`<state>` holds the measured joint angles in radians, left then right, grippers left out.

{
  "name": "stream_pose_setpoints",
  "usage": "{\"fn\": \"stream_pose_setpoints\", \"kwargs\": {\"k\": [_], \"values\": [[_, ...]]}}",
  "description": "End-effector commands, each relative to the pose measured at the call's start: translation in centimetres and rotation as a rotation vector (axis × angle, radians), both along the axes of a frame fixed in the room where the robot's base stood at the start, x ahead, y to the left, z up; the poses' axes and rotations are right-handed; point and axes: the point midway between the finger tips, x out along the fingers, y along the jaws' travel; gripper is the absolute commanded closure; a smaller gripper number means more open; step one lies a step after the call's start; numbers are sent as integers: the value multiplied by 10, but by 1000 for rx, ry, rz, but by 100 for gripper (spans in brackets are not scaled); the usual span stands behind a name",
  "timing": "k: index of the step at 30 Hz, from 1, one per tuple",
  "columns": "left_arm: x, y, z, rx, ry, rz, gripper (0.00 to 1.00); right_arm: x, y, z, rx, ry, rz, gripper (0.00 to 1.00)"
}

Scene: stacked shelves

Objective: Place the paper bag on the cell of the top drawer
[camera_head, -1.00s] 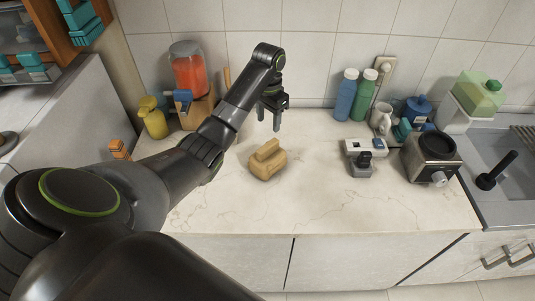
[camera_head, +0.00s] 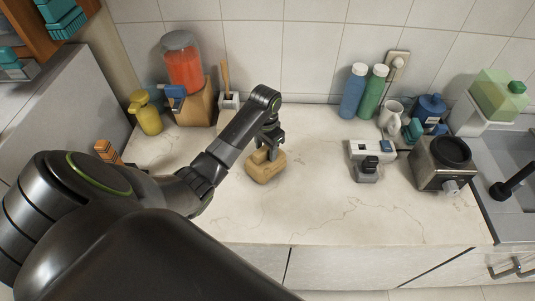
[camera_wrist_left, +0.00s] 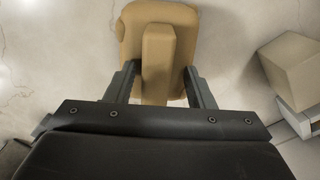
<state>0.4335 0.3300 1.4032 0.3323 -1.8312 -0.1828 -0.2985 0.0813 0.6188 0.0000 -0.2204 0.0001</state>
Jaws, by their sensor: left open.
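The paper bag (camera_head: 259,172), a tan block-like shape with a narrow raised top, sits on the pale marbled counter. It also shows in the left wrist view (camera_wrist_left: 160,20), with its raised top between my two fingers. My left gripper (camera_head: 267,153) is just above the bag, its fingers open on either side of the raised top. In the left wrist view the gripper (camera_wrist_left: 160,88) shows a small gap to the top on each side. My right gripper is not in view. I cannot tell which part is the top drawer's cell.
A wooden shelf unit (camera_head: 88,8) with teal items is at the upper left. A red dispenser (camera_head: 184,70) and a yellow bottle (camera_head: 146,115) stand behind left. The counter's front is clear.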

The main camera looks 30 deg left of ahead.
Motion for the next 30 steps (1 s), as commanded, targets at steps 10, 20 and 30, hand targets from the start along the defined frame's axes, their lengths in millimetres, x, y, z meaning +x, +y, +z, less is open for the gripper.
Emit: {"fn": "stream_pose_setpoints", "kwargs": {"k": [10,20,30], "values": [[0,0,-1,-2,1,0,71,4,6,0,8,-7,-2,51],[-1,0,-1,-2,1,0,100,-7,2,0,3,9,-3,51],[2,0,4,-2,0,0,100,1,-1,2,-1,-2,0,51]]}}
